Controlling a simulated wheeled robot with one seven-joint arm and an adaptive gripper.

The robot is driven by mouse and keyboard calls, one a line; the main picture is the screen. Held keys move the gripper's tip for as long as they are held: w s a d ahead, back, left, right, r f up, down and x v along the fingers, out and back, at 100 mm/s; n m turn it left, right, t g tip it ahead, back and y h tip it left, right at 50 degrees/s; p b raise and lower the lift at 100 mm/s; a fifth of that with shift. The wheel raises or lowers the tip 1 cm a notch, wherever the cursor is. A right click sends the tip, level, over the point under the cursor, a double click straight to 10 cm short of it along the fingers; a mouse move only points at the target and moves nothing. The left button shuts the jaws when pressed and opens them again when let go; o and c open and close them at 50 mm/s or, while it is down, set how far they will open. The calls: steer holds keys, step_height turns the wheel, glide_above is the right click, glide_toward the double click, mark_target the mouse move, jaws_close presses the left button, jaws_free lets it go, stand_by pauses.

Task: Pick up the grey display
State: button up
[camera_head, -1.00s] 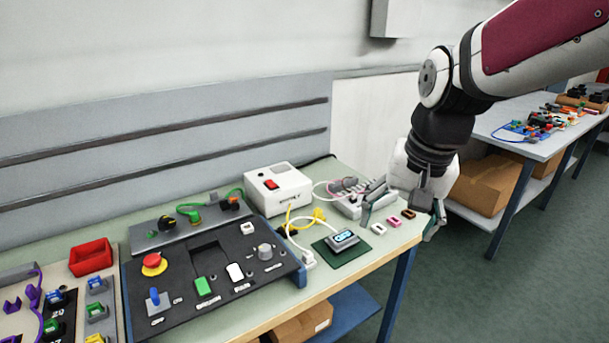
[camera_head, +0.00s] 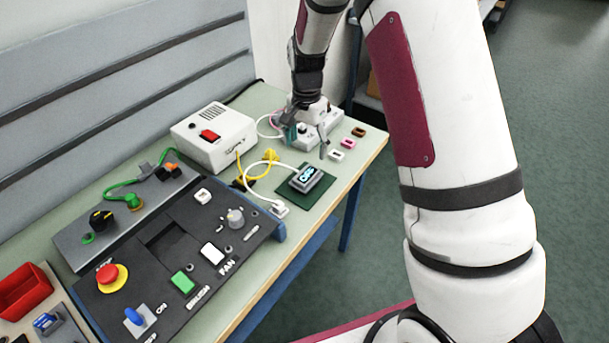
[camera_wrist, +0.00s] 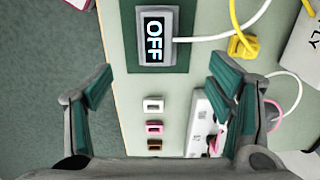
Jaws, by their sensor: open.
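The grey display (camera_head: 306,179) lies on a dark green mat (camera_head: 318,193) near the front edge of the table in the head view. Its screen is lit, and a white cable runs from its side. In the wrist view the display (camera_wrist: 157,37) reads "OFF" at the top, on the green mat (camera_wrist: 183,58). My gripper (camera_head: 308,142) is open and empty, above the table behind and to the right of the display in the head view. In the wrist view my gripper (camera_wrist: 157,84) has its fingers spread wide, with the display beyond the fingertips.
Small white, pink and brown blocks (camera_head: 348,143) stand beside the mat, and a white power strip (camera_head: 322,122) lies behind them. A white box with a red switch (camera_head: 213,137) and a black control panel (camera_head: 172,262) stand to the left. Yellow and white cables lie beside the display.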

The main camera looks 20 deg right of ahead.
mark_target(306, 174)
step_height(306, 174, down, 6)
steer(key=shift+p, duration=0.3)
steer(key=f, duration=0.1)
steer(key=f+p, duration=0.1)
steer(key=f, duration=0.2)
steer(key=shift+s+a+f, duration=0.1)
steer(key=shift+s+f, duration=0.1)
steer(key=shift+s, duration=0.2)
steer(key=shift+w+f, duration=0.1)
steer(key=shift+f, duration=0.4)
steer(key=c, duration=1.2)
